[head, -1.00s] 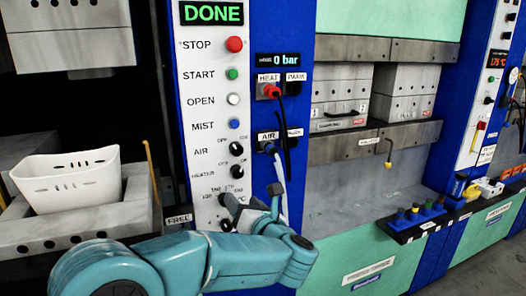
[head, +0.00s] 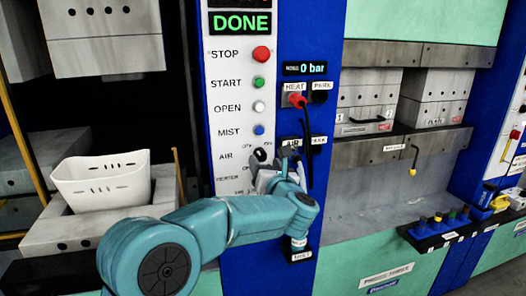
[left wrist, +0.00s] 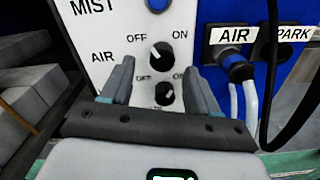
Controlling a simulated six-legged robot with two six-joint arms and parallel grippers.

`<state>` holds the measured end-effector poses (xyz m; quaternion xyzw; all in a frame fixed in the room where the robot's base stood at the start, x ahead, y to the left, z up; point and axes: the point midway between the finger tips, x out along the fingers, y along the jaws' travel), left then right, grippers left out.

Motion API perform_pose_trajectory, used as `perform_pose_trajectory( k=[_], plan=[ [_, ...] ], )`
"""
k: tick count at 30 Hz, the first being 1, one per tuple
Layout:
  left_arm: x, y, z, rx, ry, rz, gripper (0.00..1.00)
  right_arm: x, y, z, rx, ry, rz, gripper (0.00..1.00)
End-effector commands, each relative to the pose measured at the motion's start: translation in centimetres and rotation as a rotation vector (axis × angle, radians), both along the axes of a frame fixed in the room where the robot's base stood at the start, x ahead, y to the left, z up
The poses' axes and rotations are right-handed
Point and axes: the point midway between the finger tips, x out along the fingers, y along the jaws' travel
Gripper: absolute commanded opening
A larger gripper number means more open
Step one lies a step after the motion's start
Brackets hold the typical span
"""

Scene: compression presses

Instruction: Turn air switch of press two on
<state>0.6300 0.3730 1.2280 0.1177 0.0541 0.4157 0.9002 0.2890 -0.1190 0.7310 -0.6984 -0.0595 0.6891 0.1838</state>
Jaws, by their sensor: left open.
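The black AIR knob (left wrist: 161,54) sits on the white control panel between the words OFF and ON. Its white mark looks turned toward the OFF side. In the head view the AIR knob (head: 260,154) is partly hidden by my left gripper (head: 267,172). In the left wrist view my left gripper (left wrist: 160,68) is open, with one finger on each side below the AIR knob; it holds nothing. A second knob (left wrist: 164,92) lies lower, between the fingers. My right gripper is not in view.
The white panel (head: 229,110) reads DONE and has STOP, START, OPEN and MIST buttons. Beside it, a plug with pale hoses sits in the AIR socket (left wrist: 236,68), and a red plug (head: 297,99) with a black cable hangs at HEAT. A white bin (head: 100,185) stands left.

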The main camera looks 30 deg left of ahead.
Motion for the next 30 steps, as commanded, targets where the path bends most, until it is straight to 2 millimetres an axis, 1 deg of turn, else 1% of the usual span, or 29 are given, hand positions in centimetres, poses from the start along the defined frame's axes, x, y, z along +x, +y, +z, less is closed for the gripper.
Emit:
perform_pose_trajectory(
  k=[1,4,7,17,20,21,22,23,30],
  plan=[
    [0.6,0.8,0.2,-0.001,0.003,0.002,0.60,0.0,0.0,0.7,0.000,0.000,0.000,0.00],
    [1.7,1.7,0.2,0.000,0.001,0.000,0.60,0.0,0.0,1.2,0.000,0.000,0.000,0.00],
    [2.2,2.4,0.1,0.000,0.000,0.000,0.60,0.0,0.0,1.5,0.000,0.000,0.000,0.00],
    [2.5,2.6,-0.1,0.000,0.001,-0.002,0.60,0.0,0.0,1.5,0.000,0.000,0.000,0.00],
    [2.5,2.6,-0.1,0.000,0.001,-0.002,0.31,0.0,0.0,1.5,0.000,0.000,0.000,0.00],
    [2.5,2.6,-0.1,0.000,0.001,-0.002,0.18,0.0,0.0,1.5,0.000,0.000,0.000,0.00],
    [2.5,2.6,-0.1,0.000,0.001,-0.002,0.08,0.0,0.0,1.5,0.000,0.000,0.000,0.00],
    [2.5,2.6,-0.1,0.000,0.001,-0.002,0.04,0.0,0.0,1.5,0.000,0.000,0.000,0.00],
    [2.5,2.6,-0.1,0.009,0.009,-0.001,0.04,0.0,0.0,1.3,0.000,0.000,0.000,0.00]
  ],
)
